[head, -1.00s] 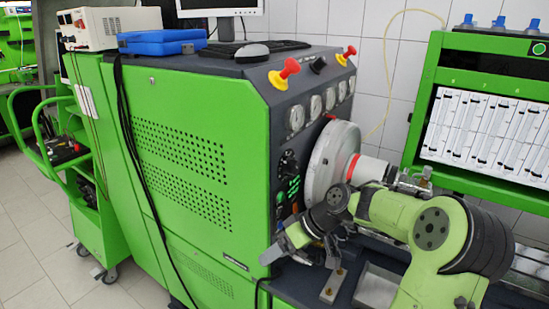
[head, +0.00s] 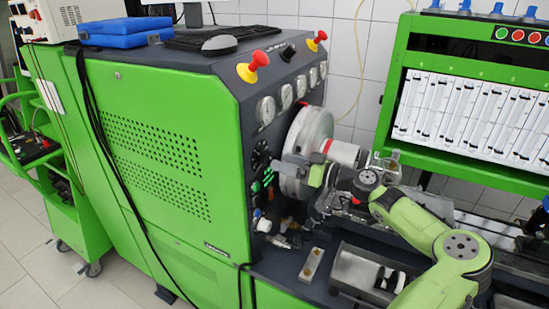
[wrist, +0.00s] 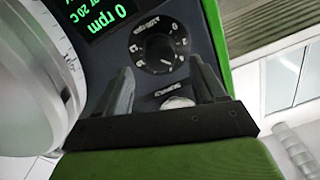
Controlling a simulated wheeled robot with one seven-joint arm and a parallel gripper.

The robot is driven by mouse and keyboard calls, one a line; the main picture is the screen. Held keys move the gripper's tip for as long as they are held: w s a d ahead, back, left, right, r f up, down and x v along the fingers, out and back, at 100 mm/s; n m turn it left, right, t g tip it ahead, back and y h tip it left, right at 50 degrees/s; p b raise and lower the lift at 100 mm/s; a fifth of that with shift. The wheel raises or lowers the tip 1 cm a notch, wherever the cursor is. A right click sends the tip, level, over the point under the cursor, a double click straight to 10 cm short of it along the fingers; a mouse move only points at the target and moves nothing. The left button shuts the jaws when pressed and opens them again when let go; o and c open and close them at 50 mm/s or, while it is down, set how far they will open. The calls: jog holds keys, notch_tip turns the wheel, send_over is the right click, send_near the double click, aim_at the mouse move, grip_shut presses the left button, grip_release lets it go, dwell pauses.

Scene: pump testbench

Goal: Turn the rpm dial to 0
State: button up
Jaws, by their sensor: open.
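The rpm dial (wrist: 158,52) is a round black knob with a white numbered scale, upside down in the wrist view. I cannot read its pointer position surely. The green display (wrist: 97,15) beside it reads 0 rpm. My gripper (wrist: 160,65) is open and faces the dial panel, one finger toward each side of the dial, with nothing between them; contact is not visible. In the head view my gripper (head: 295,162) is raised near the panel, in front of the flywheel. The dark dial (head: 261,155) shows there small and edge-on.
The large pale flywheel (head: 305,135) stands close beside the panel and fills the left of the wrist view. A whitish round part (wrist: 177,102) sits below the dial between the fingers. Red-yellow buttons (head: 252,67) top the green cabinet (head: 165,150).

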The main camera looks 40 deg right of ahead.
aim_at(271, 158)
jog(key=x, duration=0.4)
jog(key=c, duration=1.1)
jog(key=shift+o, duration=0.2)
jog(key=shift+f+b, duration=0.1)
jog(key=shift+b, duration=0.2)
